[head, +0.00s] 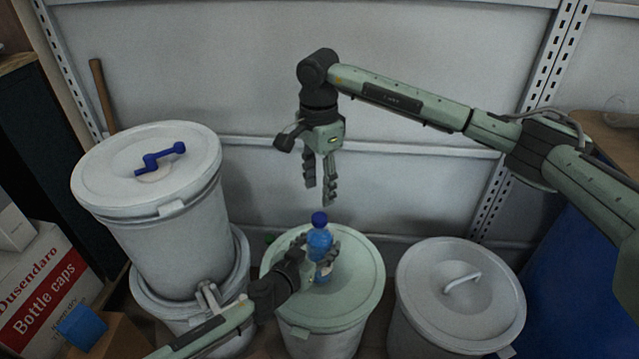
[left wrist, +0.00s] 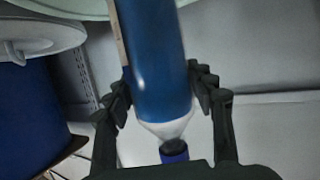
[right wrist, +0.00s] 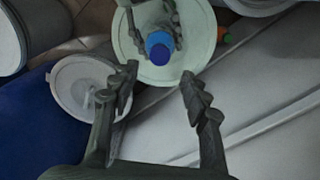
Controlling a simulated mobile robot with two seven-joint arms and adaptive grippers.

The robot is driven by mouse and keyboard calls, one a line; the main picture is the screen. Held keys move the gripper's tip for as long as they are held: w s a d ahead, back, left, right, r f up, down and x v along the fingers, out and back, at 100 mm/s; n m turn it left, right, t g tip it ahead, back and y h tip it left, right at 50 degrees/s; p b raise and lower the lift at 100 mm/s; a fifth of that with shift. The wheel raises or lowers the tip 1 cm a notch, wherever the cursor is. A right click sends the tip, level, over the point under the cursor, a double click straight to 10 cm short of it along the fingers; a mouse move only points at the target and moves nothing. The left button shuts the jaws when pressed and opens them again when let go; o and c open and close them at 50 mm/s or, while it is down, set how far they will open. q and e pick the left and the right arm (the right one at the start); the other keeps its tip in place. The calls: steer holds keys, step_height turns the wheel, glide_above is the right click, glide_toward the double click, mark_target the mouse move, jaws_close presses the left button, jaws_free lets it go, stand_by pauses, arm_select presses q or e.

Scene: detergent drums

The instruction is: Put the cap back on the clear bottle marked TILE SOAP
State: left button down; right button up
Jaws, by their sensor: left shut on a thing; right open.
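The clear bottle (head: 319,241) holds blue liquid and stands upright over the pale green drum lid (head: 360,268). My left gripper (head: 322,258) is shut around its body. In the left wrist view the bottle (left wrist: 158,70) shows its clear shoulder and neck. A dark blue cap (head: 319,218) sits at the top of the neck; whether it is screwed tight I cannot tell. No TILE SOAP lettering is readable. My right gripper (head: 322,190) is open and empty, pointing down above the bottle. In the right wrist view the cap (right wrist: 160,54) lies beyond the fingertips, between them.
A white drum with a blue crank (head: 160,158) on its lid stands stacked at left. A white lidded drum (head: 460,290) stands at right, beside a large blue drum (head: 585,285). A Bottle caps box (head: 45,290) and a blue block (head: 82,326) are at lower left.

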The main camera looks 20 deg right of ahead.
mark_target(319, 217)
steer(key=shift+n, duration=0.7)
steer(key=shift+f, duration=4)
